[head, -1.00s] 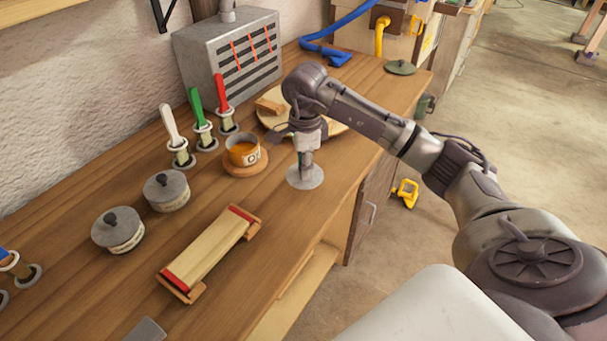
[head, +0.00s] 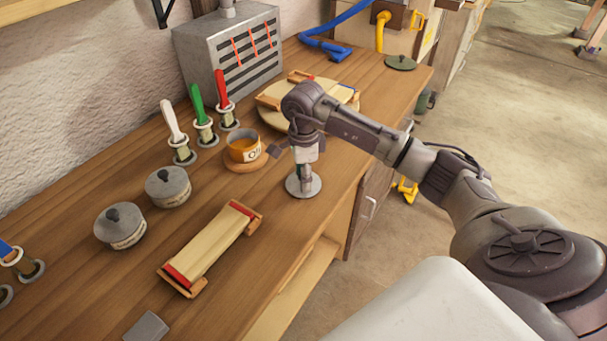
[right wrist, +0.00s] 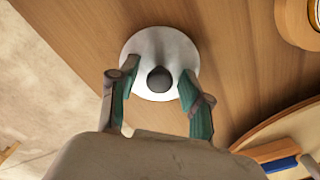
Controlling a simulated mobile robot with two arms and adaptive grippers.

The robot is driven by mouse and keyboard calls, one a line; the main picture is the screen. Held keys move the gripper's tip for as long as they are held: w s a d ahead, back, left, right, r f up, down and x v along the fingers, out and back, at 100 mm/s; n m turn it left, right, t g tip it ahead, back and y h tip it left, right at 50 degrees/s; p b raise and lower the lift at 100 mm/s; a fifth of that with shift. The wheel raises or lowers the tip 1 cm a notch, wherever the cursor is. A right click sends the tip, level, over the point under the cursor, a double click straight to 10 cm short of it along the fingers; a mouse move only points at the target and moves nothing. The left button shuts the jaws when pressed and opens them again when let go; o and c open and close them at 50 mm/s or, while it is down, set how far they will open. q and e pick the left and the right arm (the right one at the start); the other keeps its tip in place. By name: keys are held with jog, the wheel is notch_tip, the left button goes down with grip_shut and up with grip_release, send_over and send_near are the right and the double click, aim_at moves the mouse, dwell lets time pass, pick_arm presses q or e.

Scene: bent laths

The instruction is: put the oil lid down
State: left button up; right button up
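The oil lid (head: 293,187) is a pale grey disc with a dark round knob (right wrist: 159,79). It appears to lie flat on the wooden bench near its front edge, right of the orange oil pot (head: 241,150). My right gripper (head: 305,177) points straight down over the lid. In the right wrist view its fingers (right wrist: 156,92) are spread on both sides of the knob, with gaps showing. My left gripper is not in view.
Two grey lidded pots (head: 168,188) stand to the left. A lath in a wooden form (head: 212,246) lies in front. A round board (head: 272,117) with wooden pieces lies behind my right arm. Brushes with white, green and red handles (head: 198,105) stand near the wall. A green lid (head: 400,62) lies far back.

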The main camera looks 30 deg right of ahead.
jog(key=shift+r, duration=0.1)
jog(key=shift+r, duration=0.2)
notch_tip(320, 180, up, 12)
jog(key=b, duration=0.1)
jog(key=shift+b, duration=0.3)
jog(key=shift+f, duration=0.15)
